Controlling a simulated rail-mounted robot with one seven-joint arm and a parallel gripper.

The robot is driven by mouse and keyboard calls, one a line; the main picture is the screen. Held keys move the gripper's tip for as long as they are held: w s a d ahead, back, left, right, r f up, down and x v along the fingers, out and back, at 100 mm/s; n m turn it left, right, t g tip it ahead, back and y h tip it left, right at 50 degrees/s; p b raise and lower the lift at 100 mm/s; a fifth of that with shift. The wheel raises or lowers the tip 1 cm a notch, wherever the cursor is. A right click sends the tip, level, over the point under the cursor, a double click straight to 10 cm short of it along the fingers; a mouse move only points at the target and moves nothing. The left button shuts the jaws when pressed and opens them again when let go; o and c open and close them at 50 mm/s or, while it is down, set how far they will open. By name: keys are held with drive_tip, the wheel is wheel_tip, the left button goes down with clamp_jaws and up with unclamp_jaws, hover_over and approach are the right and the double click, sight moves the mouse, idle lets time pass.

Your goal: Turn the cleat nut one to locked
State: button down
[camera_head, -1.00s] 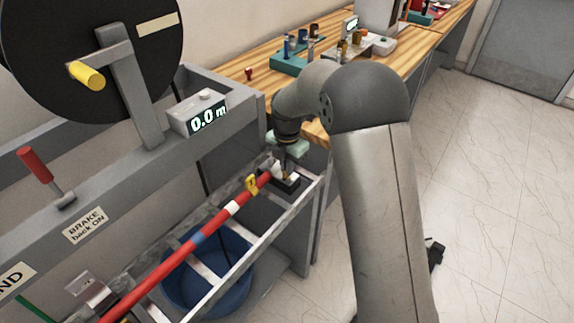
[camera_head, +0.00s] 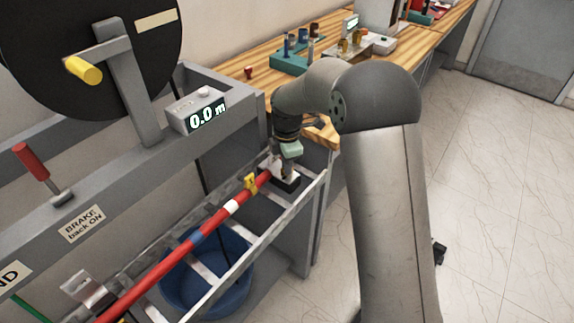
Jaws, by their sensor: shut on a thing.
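A red cable (camera_head: 175,251) with blue and white bands and a yellow tag (camera_head: 249,184) runs diagonally along a metal tray (camera_head: 262,243). Its upper right end meets a black block (camera_head: 292,184), which looks like a cleat. My gripper (camera_head: 283,174) points down at this block, its pale green body just above it. The fingers are shut at the top of the block, by the cable end. The cleat nut is very small here and mostly hidden between the fingers; I cannot tell its exact angle.
A blue tub (camera_head: 208,275) stands under the tray. A grey frame with a cable drum (camera_head: 90,40), a 0.0 m display (camera_head: 206,117) and a red brake lever (camera_head: 35,165) is at left. A wooden bench (camera_head: 270,85) with fittings lies behind.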

drive_tip(key=m, duration=0.5)
drive_tip(key=shift+m+b, duration=0.3)
drive_tip(key=shift+b, duration=0.1)
drive_tip(key=m, duration=0.5)
drive_tip(key=shift+r+m+b, duration=0.1)
drive_tip(key=shift+m+b, duration=0.2)
drive_tip(key=c, duration=1.6)
unclamp_jaws()
drive_tip(key=shift+o, duration=0.2)
wheel_tip(320, 180, up, 17)
drive_tip(key=shift+r, duration=0.2)
